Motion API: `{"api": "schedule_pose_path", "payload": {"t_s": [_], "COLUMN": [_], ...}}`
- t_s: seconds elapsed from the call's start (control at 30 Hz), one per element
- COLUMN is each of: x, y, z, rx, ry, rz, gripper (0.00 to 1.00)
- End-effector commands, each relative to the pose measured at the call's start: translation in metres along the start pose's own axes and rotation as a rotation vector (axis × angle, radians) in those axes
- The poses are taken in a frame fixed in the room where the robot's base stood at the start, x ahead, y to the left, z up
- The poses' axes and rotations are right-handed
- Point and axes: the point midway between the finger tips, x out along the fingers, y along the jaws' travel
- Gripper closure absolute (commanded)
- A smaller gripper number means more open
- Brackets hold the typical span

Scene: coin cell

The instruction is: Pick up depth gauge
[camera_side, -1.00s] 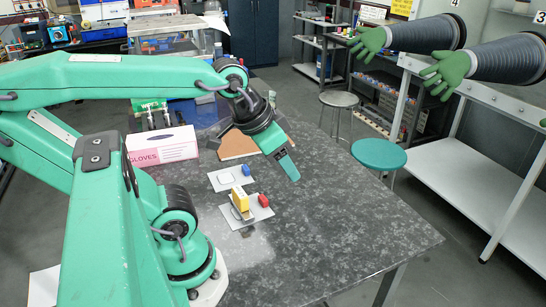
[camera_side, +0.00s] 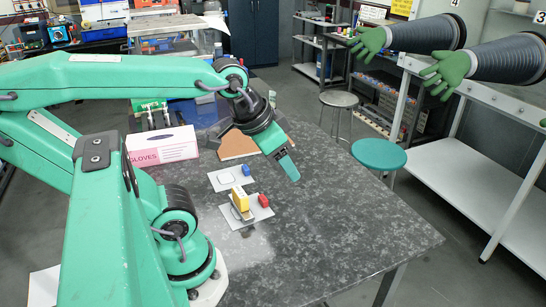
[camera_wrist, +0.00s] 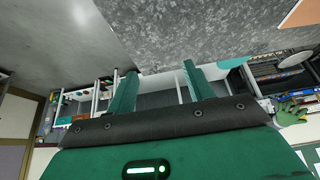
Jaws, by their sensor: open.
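A yellow block-shaped piece (camera_side: 240,197) with a grey metal part at its foot stands on a white card on the table. It looks like the depth gauge, but it is too small to be sure. My gripper (camera_side: 288,168) is above the table, up and to the right of the yellow piece and clear of it, fingers pointing down to the right. In the wrist view my gripper (camera_wrist: 160,90) shows two green fingers spread apart with nothing between them. The yellow piece is not visible in the wrist view.
A red block (camera_side: 263,200) sits right beside the yellow piece. A blue block (camera_side: 246,170) lies on another white card (camera_side: 225,182) behind. A brown board (camera_side: 238,147) and a glove box (camera_side: 163,146) stand farther back. The table's right side (camera_side: 365,235) is clear.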

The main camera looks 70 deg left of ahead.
Motion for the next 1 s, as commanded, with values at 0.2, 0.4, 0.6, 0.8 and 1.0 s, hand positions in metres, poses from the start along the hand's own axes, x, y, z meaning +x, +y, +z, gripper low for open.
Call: {"api": "schedule_pose_path", "payload": {"t_s": [0.2,0.4,0.6,0.8,1.0], "x": [0.000,0.000,0.000,0.003,0.017], "y": [0.000,0.000,0.000,-0.005,-0.026], "z": [0.000,0.000,0.000,0.000,0.002], "rx": [0.000,0.000,0.000,-0.003,-0.010], "ry": [0.000,0.000,0.000,-0.014,-0.074], "rz": [0.000,0.000,0.000,-0.010,-0.046], "gripper": [0.48,0.18,0.18,0.18,0.18]}}
